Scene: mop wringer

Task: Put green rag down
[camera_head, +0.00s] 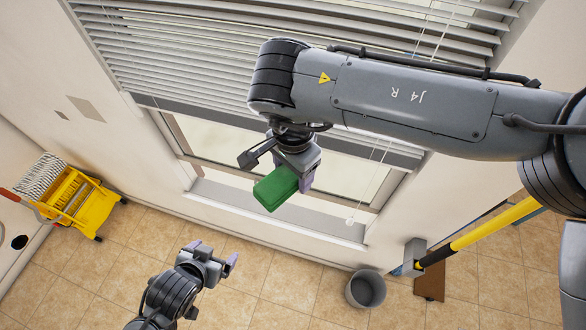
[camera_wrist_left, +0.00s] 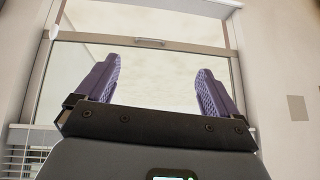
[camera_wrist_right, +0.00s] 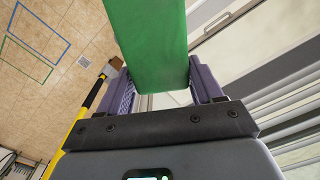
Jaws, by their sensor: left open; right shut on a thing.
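The green rag (camera_head: 275,189) is a folded green block held up in front of the window. My right gripper (camera_head: 303,178) is shut on it. In the right wrist view the rag (camera_wrist_right: 150,45) stands between the purple fingers (camera_wrist_right: 157,90) and reaches past the top edge of the picture. My left gripper (camera_head: 212,255) is open and empty, lower and to the left, above the tiled floor. In the left wrist view its two purple fingers (camera_wrist_left: 155,88) are wide apart with nothing between them, facing the window.
The window (camera_head: 340,170) with its sill (camera_head: 275,222) and blinds (camera_head: 180,60) is behind the rag. A yellow mop wringer bucket (camera_head: 75,200) stands at far left. A grey bin (camera_head: 365,289) stands on the floor below the window. A yellow-handled tool (camera_head: 490,225) is at right.

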